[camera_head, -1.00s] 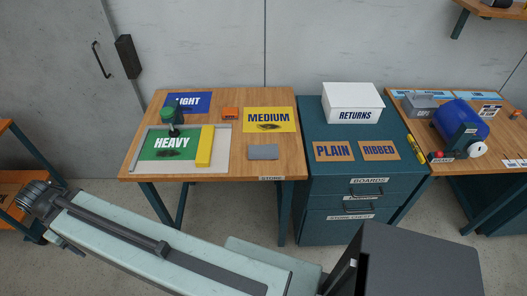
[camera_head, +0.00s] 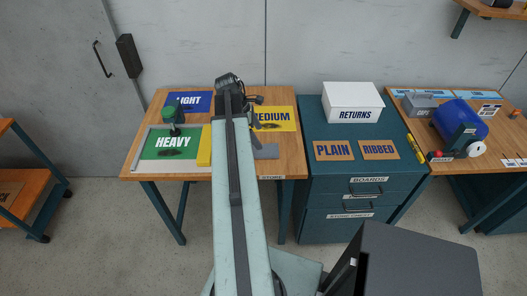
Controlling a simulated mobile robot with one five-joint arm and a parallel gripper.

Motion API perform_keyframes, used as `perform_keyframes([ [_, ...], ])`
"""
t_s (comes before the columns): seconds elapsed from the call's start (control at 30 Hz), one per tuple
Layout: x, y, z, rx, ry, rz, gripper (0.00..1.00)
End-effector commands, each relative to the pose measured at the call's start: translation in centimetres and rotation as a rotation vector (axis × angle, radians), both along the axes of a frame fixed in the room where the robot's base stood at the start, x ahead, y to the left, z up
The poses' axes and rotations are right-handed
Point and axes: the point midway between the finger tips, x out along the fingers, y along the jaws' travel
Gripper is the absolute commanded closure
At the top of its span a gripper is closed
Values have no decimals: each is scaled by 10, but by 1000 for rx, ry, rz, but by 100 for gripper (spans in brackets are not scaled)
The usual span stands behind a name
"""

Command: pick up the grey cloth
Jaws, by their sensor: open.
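The grey cloth (camera_head: 266,152) is a small flat grey rectangle on the wooden table (camera_head: 283,166), near its front right. My arm now covers its left part. My gripper (camera_head: 257,100) is at the far end of the arm, above the table, farther back than the cloth and apart from it. It is small and partly hidden by the arm; it is open, with nothing seen in it.
A yellow MEDIUM sheet (camera_head: 284,120) lies behind the cloth. A yellow bar (camera_head: 204,146) and green HEAVY sheet (camera_head: 160,146) lie left, with a green-topped tool (camera_head: 171,112). A teal cabinet (camera_head: 344,177) with a white RETURNS box (camera_head: 352,101) adjoins on the right.

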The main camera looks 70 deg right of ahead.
Motion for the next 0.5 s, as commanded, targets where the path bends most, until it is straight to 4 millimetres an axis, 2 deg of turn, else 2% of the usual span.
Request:
perform_keyframes([
  [0.2, -6, -1, -25, 0, -1, -1, 11],
  [0.37, -7, -2, -26, -1, -1, -1, 11],
  [0.5, -9, 0, -41, -1, -1, -1, 11],
])
